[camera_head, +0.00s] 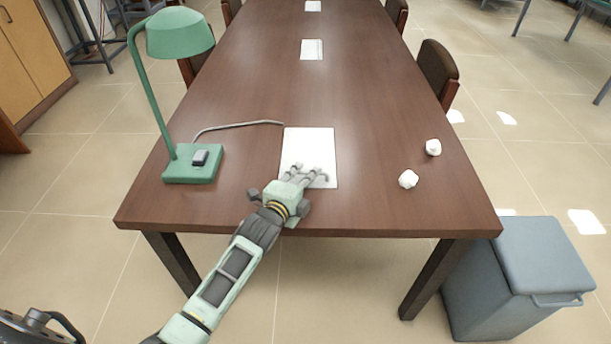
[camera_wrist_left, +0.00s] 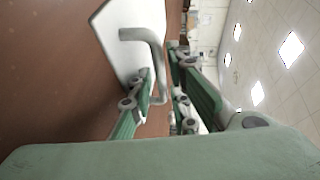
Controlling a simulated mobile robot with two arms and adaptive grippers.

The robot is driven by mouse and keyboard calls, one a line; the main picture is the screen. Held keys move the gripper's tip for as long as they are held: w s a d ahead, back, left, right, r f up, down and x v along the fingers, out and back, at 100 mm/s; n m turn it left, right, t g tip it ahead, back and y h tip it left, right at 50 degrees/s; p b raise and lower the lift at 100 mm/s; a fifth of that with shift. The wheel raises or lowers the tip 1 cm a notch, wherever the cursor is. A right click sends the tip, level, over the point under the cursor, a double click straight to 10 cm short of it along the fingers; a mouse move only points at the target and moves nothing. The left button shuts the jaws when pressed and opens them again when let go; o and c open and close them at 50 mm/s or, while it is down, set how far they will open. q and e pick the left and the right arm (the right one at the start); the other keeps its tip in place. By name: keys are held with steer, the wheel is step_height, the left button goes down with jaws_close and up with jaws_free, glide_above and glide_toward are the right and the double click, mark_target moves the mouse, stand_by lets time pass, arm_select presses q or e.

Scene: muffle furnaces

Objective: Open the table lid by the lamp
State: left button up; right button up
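The table lid is a white rectangular panel (camera_head: 308,146) lying flat and closed in the near part of the brown table top, right of the green lamp (camera_head: 181,32). In the left wrist view the white lid (camera_wrist_left: 125,65) carries a grey bent bar handle (camera_wrist_left: 152,48). My left gripper (camera_head: 308,178) is over the lid's near edge, reaching in from the front. In the left wrist view its two green fingers (camera_wrist_left: 168,100) stand apart, with the handle's end between or just beside them. I cannot tell whether they touch it. My right gripper is not in view.
The lamp base (camera_head: 192,172) and its cable (camera_head: 238,125) lie left of the lid. A grey bin (camera_head: 525,270) stands at the front right. Chairs (camera_head: 437,70) line the sides.

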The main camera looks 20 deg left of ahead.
arm_select(q)
steer(key=shift+w, duration=0.15)
steer(key=shift+c, duration=0.4)
jaws_close()
